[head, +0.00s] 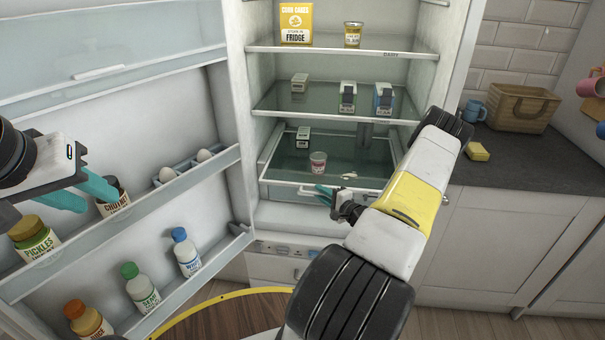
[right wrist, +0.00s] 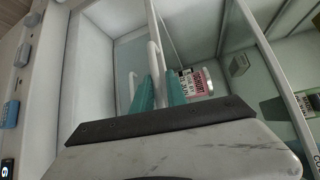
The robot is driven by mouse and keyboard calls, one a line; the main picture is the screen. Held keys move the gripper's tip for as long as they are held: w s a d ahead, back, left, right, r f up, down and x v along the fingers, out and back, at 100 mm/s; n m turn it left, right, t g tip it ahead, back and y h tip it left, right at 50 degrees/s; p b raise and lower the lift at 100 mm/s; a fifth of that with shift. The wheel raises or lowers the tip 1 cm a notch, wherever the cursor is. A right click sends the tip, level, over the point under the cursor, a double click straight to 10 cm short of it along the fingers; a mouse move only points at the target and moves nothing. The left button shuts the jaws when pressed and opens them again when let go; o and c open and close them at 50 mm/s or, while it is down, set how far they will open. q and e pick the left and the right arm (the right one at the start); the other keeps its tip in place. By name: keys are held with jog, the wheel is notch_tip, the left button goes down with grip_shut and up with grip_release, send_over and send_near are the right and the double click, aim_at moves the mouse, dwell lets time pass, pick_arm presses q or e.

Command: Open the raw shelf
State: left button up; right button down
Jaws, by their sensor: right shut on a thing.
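The fridge stands open. Its lowest glass shelf, a tray-like sliding one (head: 283,170), has a white front rail with a handle and sits below two fixed shelves. I cannot read a "raw" label on it. My right gripper (head: 324,193) is at the front of this shelf. In the right wrist view the teal fingers of the right gripper (right wrist: 160,92) are closed around the white handle bar (right wrist: 153,58). A yoghurt cup (head: 318,162) and a small dark-and-white pack (head: 303,136) stand on the shelf. My left gripper (head: 82,191) is open and empty near the fridge door.
The open door (head: 190,110) on the left holds eggs, a chutney jar, pickles and several bottles. Packs stand on the middle shelf (head: 280,108). A yellow box (head: 296,22) stands on the top shelf. A counter (head: 530,165) with a basket (head: 520,107) lies right. A round table edge (head: 215,298) is below.

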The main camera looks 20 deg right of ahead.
jog(key=s+a, duration=0.8)
jog(key=s, duration=0.5)
jog(key=shift+s+a+f, duration=0.2)
jog(key=shift+s+f, duration=0.1)
jog(key=shift+f, duration=0.15)
jog(key=shift+d, duration=0.1)
jog(key=c, duration=1.6)
grip_release()
jog(key=shift+c, duration=0.2)
jog(key=shift+o, duration=0.8)
jog(key=shift+w+r, duration=0.15)
jog(key=v, duration=0.7)
jog(key=shift+s, duration=0.35)
jog(key=shift+d+r, duration=0.15)
